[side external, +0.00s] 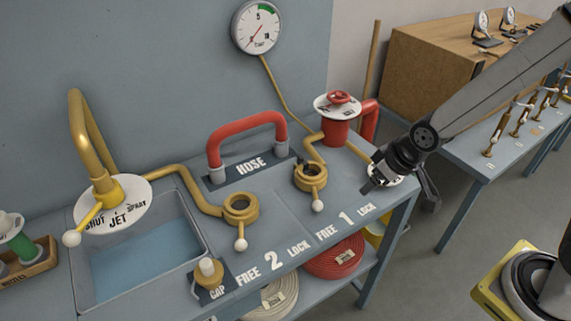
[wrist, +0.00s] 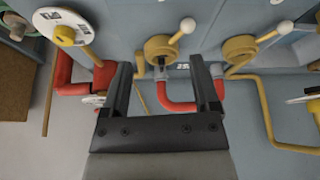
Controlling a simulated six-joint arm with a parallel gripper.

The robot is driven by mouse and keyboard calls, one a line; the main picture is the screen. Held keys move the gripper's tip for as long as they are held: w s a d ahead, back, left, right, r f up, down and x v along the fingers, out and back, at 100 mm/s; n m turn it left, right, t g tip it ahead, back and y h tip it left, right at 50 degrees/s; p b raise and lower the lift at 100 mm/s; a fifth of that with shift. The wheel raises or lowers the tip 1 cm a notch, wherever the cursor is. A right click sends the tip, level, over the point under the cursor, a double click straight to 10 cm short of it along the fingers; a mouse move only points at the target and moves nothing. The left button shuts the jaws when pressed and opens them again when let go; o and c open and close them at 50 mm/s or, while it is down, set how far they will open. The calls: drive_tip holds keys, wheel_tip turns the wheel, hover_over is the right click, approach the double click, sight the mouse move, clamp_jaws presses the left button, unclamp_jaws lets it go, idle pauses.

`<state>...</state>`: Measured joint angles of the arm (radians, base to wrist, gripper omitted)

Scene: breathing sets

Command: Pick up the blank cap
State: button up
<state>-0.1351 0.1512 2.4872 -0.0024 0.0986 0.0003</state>
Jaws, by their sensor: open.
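The blank cap (side external: 208,270) is a short brass-yellow piece with a pale top. It sits upright at the bench's front edge by the CAP label, left of the number 2, in the side view. I cannot make it out in the wrist view. My gripper (side external: 372,184) is open and empty at the right end of the bench, near the LOCK mark of port 1, far from the cap. Its two dark fingers (wrist: 160,66) show spread apart in the wrist view.
Brass port 1 (side external: 311,177) and port 2 (side external: 241,208) with white-knobbed levers stand between gripper and cap. Coiled hoses (side external: 333,258) lie below.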

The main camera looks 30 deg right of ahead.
drive_tip(key=w+a+f+n+t+y, duration=0.2)
drive_tip(key=w+a, duration=0.3)
drive_tip(key=a, duration=0.3)
drive_tip(key=n+t+y, duration=0.3)
drive_tip(key=n+y, duration=0.2)
drive_tip(key=y, duration=0.2)
approach(212, 265)
drive_tip(key=w, duration=0.1)
drive_tip(key=w+a+f, duration=0.1)
drive_tip(key=w, duration=0.1)
drive_tip(key=shift+a+f, duration=0.15)
drive_tip(key=shift+a, duration=0.1)
drive_tip(key=shift+s+a, duration=0.25)
drive_tip(key=shift+a, duration=0.1)
drive_tip(key=shift+w, duration=0.1)
drive_tip(key=shift+x, duration=1.2)
drive_tip(key=shift+a, duration=0.15)
drive_tip(key=shift+x, duration=2.5)
